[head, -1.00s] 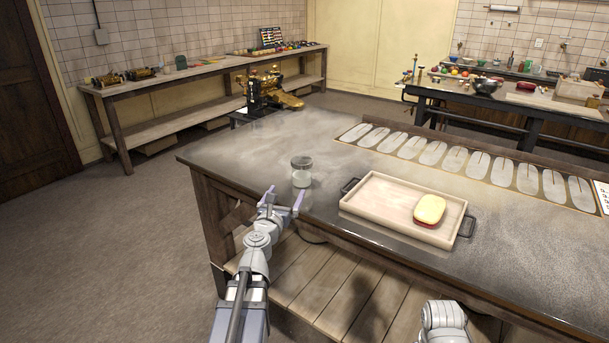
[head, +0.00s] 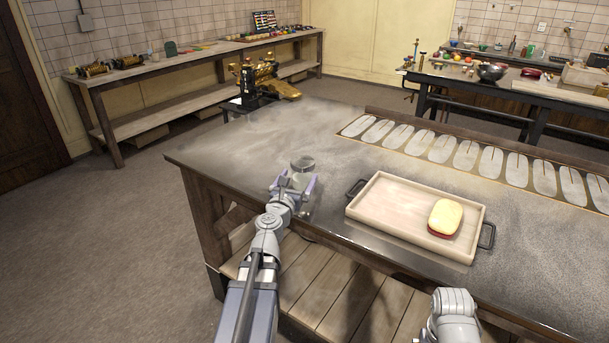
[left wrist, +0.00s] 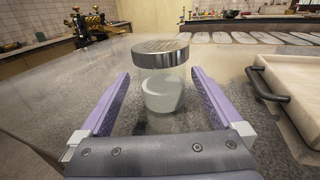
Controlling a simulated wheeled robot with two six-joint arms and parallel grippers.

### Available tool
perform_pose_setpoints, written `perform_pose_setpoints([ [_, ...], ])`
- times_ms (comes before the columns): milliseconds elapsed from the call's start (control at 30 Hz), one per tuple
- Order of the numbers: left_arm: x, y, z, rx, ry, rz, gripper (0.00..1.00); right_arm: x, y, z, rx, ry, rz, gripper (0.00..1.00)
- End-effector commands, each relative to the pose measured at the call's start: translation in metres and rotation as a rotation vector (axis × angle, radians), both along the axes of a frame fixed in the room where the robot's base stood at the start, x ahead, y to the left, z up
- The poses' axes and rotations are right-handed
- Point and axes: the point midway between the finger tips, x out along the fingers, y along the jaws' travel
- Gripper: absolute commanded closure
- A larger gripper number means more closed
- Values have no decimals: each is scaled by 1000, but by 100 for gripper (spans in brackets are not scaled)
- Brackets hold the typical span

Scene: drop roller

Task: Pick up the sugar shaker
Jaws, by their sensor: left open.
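The sugar shaker (head: 302,164) is a clear glass jar with a grey metal lid, standing upright on the dark tabletop left of the tray. In the left wrist view the sugar shaker (left wrist: 163,85) stands between the two purple fingers, with pale contents inside. My left gripper (head: 293,184) is open around it, a finger on each side; gaps show between the fingers and the glass in the left wrist view (left wrist: 158,98). The gripper hides the jar's lower part in the head view. Only part of my right arm shows at the bottom; its gripper is not visible.
A wooden tray (head: 385,228) with dark handles holds a yellow and red block (head: 445,217), right of the shaker. A mat with pale oval shapes (head: 465,155) lies along the table's back. A brass machine (head: 262,82) stands beyond. The tabletop left of the shaker is clear.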

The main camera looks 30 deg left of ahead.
Motion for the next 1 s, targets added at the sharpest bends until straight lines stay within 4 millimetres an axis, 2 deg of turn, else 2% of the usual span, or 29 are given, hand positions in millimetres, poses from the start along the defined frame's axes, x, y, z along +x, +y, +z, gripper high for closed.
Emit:
perform_pose_setpoints([
  [167,6,2,0,0,0,-1,0,0,0,0,0,0,0,0],
  [367,26,6,0,0,0,-1,0,0,0,0,0,0,0,0],
  [567,29,7,0,0,0,0,0,0,0,1,0,0,0,0],
  [900,74,15,2,0,0,-1,0,0,0,2,0,0,0,0],
  [1000,78,16,2,0,0,-1,0,0,0,2,0,0,0,0],
])
